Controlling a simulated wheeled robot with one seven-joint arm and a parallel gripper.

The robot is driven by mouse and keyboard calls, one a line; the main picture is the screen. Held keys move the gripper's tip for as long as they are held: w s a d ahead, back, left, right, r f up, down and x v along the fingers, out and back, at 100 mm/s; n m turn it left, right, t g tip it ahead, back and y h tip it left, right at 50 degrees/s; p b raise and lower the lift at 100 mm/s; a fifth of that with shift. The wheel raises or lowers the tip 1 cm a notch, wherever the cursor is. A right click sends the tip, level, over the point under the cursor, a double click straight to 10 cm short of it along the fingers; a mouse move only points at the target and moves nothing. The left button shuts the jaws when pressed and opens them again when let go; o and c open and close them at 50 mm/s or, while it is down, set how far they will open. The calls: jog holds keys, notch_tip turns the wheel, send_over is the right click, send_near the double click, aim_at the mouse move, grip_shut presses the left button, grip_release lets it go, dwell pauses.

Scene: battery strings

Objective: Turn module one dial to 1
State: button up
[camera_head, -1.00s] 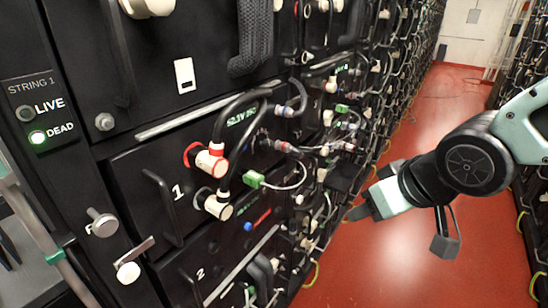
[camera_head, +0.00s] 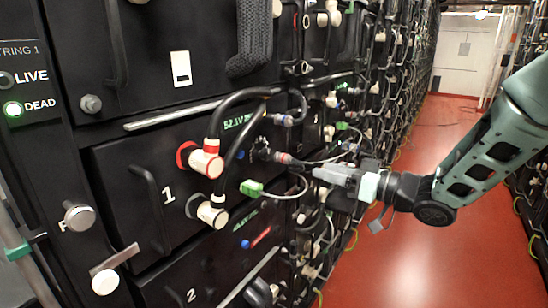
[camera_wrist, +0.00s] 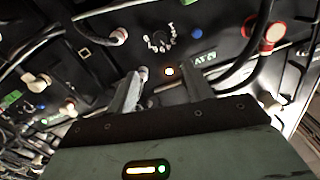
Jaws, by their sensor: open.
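Module one (camera_head: 120,185) is a black box marked with a white 1, with red-collared and white cable plugs on its front. Its dial (camera_head: 260,149) looks like a small dark knob right of the red-collared plug. In the wrist view, a dark dial (camera_wrist: 160,42) with white marks around it lies beyond my fingers; its setting is too small to read. My gripper (camera_head: 318,172) is to the right of the dial, apart from it. In the wrist view my gripper (camera_wrist: 161,76) has its two fingers spread with nothing between them.
Black cables (camera_head: 240,98) loop in front of module one. A green connector (camera_head: 252,187) with a thin lead hangs below the dial. A lit DEAD lamp (camera_head: 13,108) is at the left. The red aisle floor (camera_head: 400,250) is clear at right.

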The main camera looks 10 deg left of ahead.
aim_at(269, 155)
jog(key=p+x, duration=0.2)
jog(key=x, duration=1.3)
jog(key=shift+a+r+p, duration=0.1)
jog(key=shift+p, duration=0.25)
jog(key=c, duration=1)
